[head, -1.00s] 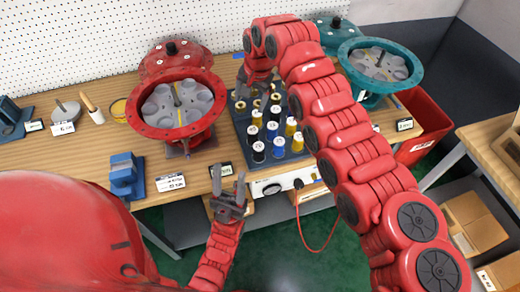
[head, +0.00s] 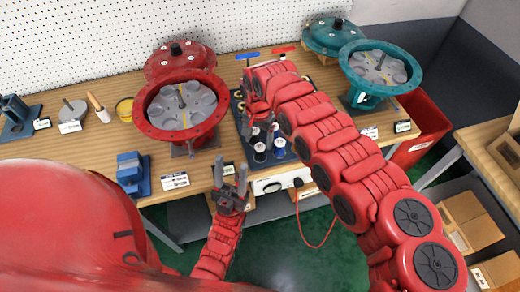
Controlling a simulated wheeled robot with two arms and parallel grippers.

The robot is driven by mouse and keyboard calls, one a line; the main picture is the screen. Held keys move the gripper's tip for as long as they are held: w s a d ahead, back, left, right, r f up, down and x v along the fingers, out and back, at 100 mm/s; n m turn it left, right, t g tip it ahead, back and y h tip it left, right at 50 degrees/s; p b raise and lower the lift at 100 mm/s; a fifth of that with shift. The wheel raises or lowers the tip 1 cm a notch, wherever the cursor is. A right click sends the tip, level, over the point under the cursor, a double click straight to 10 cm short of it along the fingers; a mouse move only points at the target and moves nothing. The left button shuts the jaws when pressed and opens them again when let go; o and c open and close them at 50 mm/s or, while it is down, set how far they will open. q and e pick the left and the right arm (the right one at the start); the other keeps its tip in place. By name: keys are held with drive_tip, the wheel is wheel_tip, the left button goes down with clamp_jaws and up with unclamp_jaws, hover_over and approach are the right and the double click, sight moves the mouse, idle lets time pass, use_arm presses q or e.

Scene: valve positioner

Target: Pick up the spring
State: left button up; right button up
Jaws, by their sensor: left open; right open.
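Several capped cylinders that look like springs, blue with pale tops (head: 260,147), stand upright in a dark blue rack (head: 244,150) on the bench. Which of them is the task's spring, I cannot tell. My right gripper (head: 257,116) is over the rack's left side, pointing down and open. Its fingers are partly hidden by my own arm, and whether they touch a cylinder is not clear. My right arm hides the rack's right and rear parts. My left gripper (head: 231,183) is open and empty, in front of the bench edge.
A red round housing (head: 145,125) stands left of the rack, and a teal one (head: 408,70) at right. A blue vise (head: 130,168) sits at the front left. A blue-handled tool (head: 246,55) and a red-handled tool (head: 283,49) lie behind the rack.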

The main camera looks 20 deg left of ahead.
sight(259, 147)
drive_tip(key=f, duration=0.1)
drive_tip(key=f+p, duration=0.1)
drive_tip(key=f, duration=0.1)
drive_tip(key=shift+s+d+f, duration=0.2)
drive_tip(key=shift+s+f, duration=0.05)
drive_tip(key=shift+f, duration=0.15)
drive_tip(key=shift+w+f+p, duration=0.15)
drive_tip(key=shift+f+p, duration=0.15)
drive_tip(key=shift+f, duration=0.25)
drive_tip(key=shift+d, duration=0.1)
clamp_jaws()
